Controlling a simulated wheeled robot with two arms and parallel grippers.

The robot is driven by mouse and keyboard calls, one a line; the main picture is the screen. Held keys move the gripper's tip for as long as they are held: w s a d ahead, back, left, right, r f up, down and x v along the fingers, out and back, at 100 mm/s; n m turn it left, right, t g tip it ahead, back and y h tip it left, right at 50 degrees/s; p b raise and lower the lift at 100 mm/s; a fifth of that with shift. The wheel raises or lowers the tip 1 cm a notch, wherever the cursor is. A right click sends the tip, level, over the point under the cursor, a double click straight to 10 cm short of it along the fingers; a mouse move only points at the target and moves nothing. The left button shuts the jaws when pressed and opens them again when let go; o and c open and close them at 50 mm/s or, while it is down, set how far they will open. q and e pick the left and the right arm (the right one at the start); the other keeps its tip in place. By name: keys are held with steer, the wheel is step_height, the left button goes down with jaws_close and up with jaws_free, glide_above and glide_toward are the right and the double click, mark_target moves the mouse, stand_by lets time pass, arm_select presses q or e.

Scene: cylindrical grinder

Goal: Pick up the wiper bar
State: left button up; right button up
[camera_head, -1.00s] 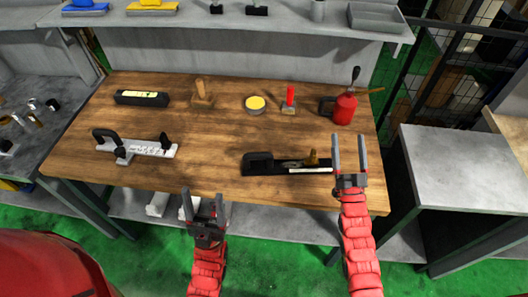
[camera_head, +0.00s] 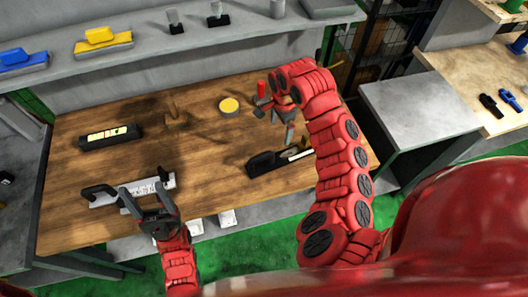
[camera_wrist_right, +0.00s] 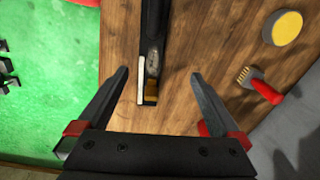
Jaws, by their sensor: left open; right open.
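A long black bar (camera_head: 268,163) with a pale strip and a brass-coloured end piece lies on the wooden bench; it looks like the wiper bar, though I cannot be sure. In the right wrist view the bar (camera_wrist_right: 152,38) runs away from me between the fingers. My right gripper (camera_wrist_right: 159,73) is open and empty, its fingers apart on either side of the bar's near end. In the head view my right gripper (camera_head: 275,124) shows above the bench, partly hidden by my arm. My left gripper (camera_head: 143,190) is open at the front left, overlapping a white tool with black handles (camera_head: 102,195).
A black box with a yellow label (camera_head: 108,135), a wooden-handled block (camera_head: 172,112), a yellow-topped tin (camera_head: 229,106) and a red-handled brush (camera_wrist_right: 262,88) are on the bench. A grey shelf (camera_head: 190,40) runs behind. The bench's middle is clear.

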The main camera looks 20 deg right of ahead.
steer(key=b, duration=0.7)
glide_above(280, 158)
step_height(280, 158, down, 7)
steer(key=f, duration=0.1)
steer(key=f+p, duration=0.1)
steer(key=f, duration=0.1)
steer(key=shift+s+a+f+g+p, duration=0.1)
steer(key=shift+a+f+g+p, duration=0.05)
steer(key=shift+a+g+p, duration=0.2)
steer(key=shift+s+d+f, duration=0.15)
steer(key=shift+f, duration=0.35)
steer(key=shift+f+p, duration=0.55)
steer(key=shift+p, duration=0.05)
steer(key=f, duration=0.1)
steer(key=f+p, duration=0.1)
steer(key=f, duration=0.1)
steer(key=shift+w, duration=0.2)
steer(key=shift+d+f, duration=0.1)
steer(key=shift+f, duration=0.5)
steer(key=shift+c, duration=0.2)
jaws_close()
